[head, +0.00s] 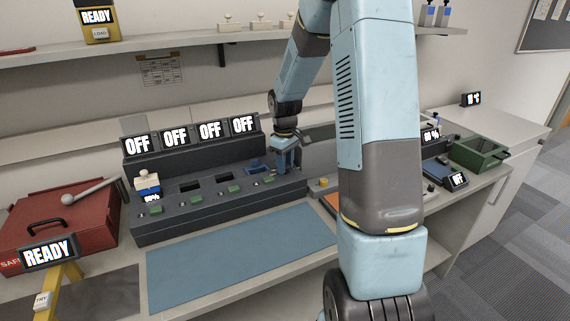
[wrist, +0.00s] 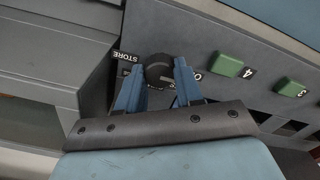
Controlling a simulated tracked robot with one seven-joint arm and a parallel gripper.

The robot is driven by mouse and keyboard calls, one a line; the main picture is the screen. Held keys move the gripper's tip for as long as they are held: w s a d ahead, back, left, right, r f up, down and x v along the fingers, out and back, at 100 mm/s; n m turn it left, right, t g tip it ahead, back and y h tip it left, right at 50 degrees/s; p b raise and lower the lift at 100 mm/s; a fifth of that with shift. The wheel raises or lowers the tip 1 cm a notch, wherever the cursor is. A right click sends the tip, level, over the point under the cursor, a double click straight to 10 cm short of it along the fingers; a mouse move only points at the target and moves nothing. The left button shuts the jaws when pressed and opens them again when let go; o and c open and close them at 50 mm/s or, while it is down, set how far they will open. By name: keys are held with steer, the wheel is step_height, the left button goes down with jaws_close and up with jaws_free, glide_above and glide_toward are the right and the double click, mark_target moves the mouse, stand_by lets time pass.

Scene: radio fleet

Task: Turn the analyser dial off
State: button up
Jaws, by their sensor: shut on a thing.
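A dark round dial (wrist: 158,71) sits on the grey panel of the bench console. The label STORE is on one side of it, and a label starting with O, mostly hidden by a finger, is on the other. My gripper (wrist: 159,80) is shut on this dial, with one blue finger on each side. In the head view my gripper (head: 287,160) is at the right end of the console (head: 150,226), and the dial is hidden there. Several screens (head: 175,137) along the console's back read OFF.
Green buttons (wrist: 230,65) with numbers line the panel beside my gripper. A blue mat (head: 235,255) lies clear in front. A red case (head: 85,220) stands at left, with a READY sign (head: 48,254) before it. A green box (head: 478,152) stands at right.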

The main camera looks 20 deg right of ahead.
steer(key=o, duration=1)
steer(key=shift+o, duration=0.2)
step_height(320, 180, up, 14)
steer(key=shift+f, duration=0.15)
